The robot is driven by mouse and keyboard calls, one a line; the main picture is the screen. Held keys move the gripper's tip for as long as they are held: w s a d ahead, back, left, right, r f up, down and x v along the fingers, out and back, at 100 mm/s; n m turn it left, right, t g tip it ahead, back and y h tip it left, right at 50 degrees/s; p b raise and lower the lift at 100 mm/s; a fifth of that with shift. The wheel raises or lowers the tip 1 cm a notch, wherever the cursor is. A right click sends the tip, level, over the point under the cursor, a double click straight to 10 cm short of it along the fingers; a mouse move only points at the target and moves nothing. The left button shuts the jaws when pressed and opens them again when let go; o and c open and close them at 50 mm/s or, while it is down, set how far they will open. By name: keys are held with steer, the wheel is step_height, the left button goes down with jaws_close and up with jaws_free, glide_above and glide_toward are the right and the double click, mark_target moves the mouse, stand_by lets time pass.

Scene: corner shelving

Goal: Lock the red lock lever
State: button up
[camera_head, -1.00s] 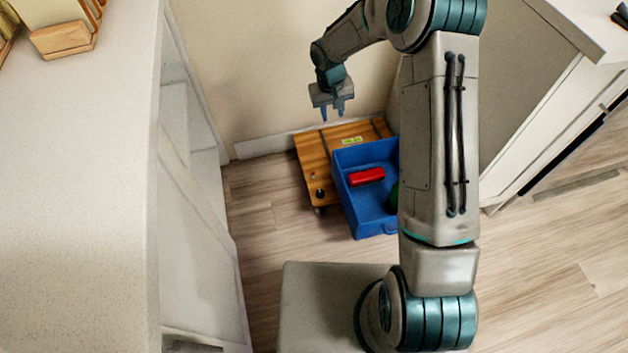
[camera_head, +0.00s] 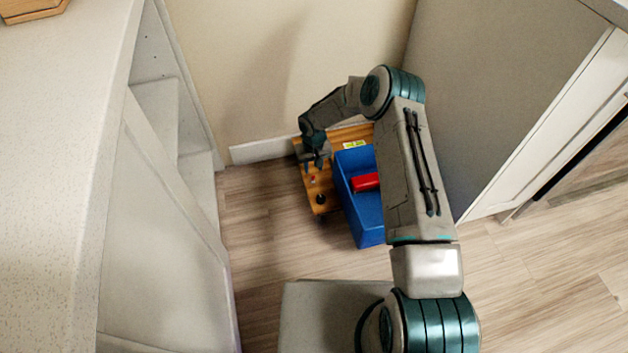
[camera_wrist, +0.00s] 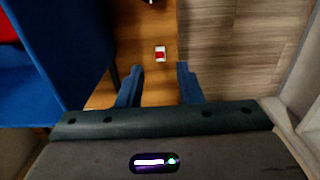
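The red lock lever (camera_wrist: 160,54) shows in the wrist view as a small red and white piece on the wooden dolly (camera_wrist: 125,92). It lies just beyond my fingertips, in line with the gap between them. In the head view the lever (camera_head: 313,179) is a tiny red spot near the dolly's left edge. My gripper (camera_wrist: 159,72) is open and empty, its two blue fingers apart. In the head view my gripper (camera_head: 319,163) is low over the dolly (camera_head: 325,187), just above the lever in the picture. Contact with the lever cannot be seen.
A blue bin (camera_head: 368,217) holding a red object (camera_head: 366,182) stands on the dolly, close beside my gripper. A black knob (camera_head: 320,199) is near the dolly's front left corner. Wall and cabinets enclose the corner. Wooden floor (camera_head: 258,220) is clear to the left.

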mark_target(314, 178)
step_height(314, 178, down, 7)
steer(key=shift+f+b, duration=0.1)
steer(key=shift+b, duration=0.95)
jaws_close()
